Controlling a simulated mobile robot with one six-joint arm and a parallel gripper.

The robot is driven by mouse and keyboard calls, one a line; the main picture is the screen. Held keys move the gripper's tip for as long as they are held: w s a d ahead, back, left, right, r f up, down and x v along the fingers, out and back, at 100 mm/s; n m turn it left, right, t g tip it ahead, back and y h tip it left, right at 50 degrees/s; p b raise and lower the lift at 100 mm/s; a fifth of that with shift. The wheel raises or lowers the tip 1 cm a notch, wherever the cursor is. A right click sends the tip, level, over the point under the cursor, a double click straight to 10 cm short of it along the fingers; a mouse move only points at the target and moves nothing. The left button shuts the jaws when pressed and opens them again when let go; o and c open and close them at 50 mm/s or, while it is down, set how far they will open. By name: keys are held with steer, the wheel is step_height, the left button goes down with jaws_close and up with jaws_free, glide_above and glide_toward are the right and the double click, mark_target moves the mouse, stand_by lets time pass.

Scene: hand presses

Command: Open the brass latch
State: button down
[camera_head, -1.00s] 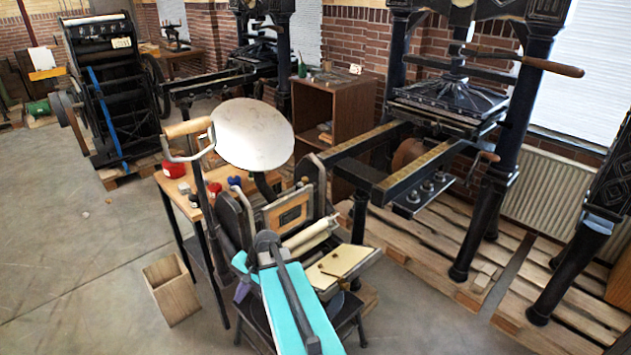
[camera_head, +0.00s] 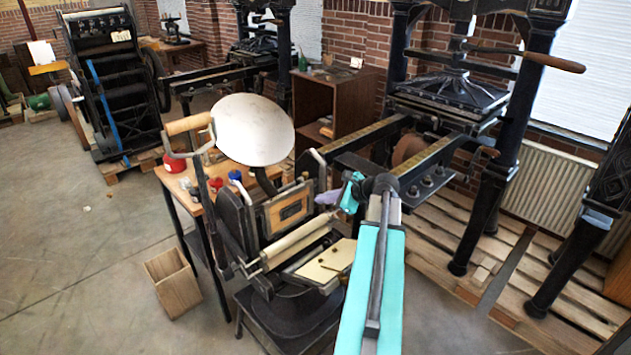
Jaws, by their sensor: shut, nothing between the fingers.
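I cannot pick out the brass latch for certain at this size. The small hand press (camera_head: 262,222) stands at the centre on a dark stool, with a round pale disc (camera_head: 252,130) on top. Its wooden frame has a small brass-coloured plate (camera_head: 291,209). A cream board (camera_head: 327,262) at its front carries small dark pieces. My turquoise arm rises from the bottom right of centre and bends back above the board. The small lavender end at my gripper (camera_head: 327,197) is right of the wooden frame, apparently empty and shut; the fingertips are too small to make out.
A large black press (camera_head: 455,95) stands on wooden pallets at right, its rails (camera_head: 400,150) reaching close behind my arm. A wooden side table (camera_head: 180,182) with red and blue tins is at left. A wooden bin (camera_head: 172,282) is on the floor.

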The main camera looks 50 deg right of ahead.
steer(key=s+d+r+m+t+h, duration=0.1)
steer(key=s+d+r+m, duration=0.1)
steer(key=s+d+r, duration=0.1)
steer(key=s+d, duration=0.1)
steer(key=d, duration=0.1)
steer(key=shift+d+r+m, duration=0.3)
steer(key=shift+r+m, duration=0.05)
steer(key=shift+m, duration=0.05)
steer(key=shift+w, duration=0.15)
steer(key=p, duration=0.4)
glide_toward(307, 180)
steer(key=w+f, duration=0.3)
steer(key=w, duration=0.1)
steer(key=shift+d+f, duration=0.25)
steer(key=shift+f, duration=0.05)
steer(key=shift+w+a+r+p, duration=0.2)
steer(key=shift+w+r+p, duration=0.1)
steer(key=shift+w+r, duration=0.1)
steer(key=shift+a, duration=0.3)
steer(key=shift+d, duration=0.3)
